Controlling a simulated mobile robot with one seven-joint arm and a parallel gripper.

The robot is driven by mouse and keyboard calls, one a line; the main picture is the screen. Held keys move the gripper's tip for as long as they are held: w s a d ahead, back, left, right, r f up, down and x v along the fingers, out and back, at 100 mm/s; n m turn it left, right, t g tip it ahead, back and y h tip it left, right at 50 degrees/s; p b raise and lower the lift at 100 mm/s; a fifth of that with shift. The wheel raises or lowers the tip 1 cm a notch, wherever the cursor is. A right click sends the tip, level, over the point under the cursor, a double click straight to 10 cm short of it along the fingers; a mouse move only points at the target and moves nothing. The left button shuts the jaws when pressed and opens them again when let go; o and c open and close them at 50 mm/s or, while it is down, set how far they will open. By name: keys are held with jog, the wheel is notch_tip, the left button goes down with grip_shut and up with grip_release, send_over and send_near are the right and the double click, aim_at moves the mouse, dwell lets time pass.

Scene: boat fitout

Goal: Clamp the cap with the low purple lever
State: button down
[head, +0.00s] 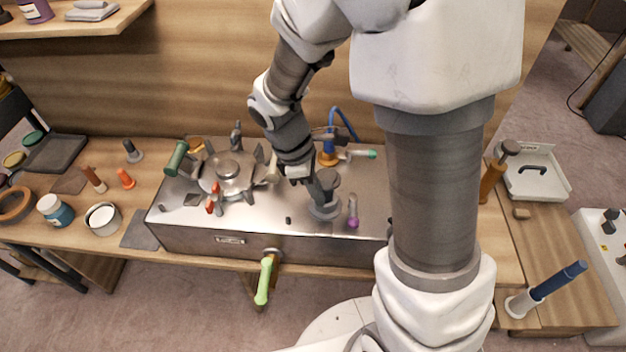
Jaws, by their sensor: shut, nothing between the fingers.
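The low lever (353,210) is a short grey bar with a purple tip, near the front right of the metal box's top. Just left of it stands a grey round piece, which looks like the cap (325,205), on the same top; its upper part is partly covered by a darker round knob. My gripper (303,181) is shut and empty, pointing down just left of the knob and apart from the purple tip. I cannot tell whether its fingers touch the grey piece.
The metal box (190,232) carries a round lidded fitting (229,172) with several levers at left, and a blue hose fitting (345,122) behind. A green-handled lever (265,280) hangs at the front. Jars and tools lie at left. My arm hides the box's right end.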

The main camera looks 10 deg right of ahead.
aim_at(353, 210)
jog(key=x, duration=0.4)
jog(key=shift+s, duration=0.1)
jog(key=shift+s+d, duration=0.15)
jog(key=shift+d, duration=0.45)
jog(key=shift+s+d, duration=0.15)
jog(key=shift+d, duration=0.5)
jog(key=shift+s+d+f, duration=0.15)
jog(key=shift+s+d, duration=0.05)
jog(key=shift+d, duration=0.35)
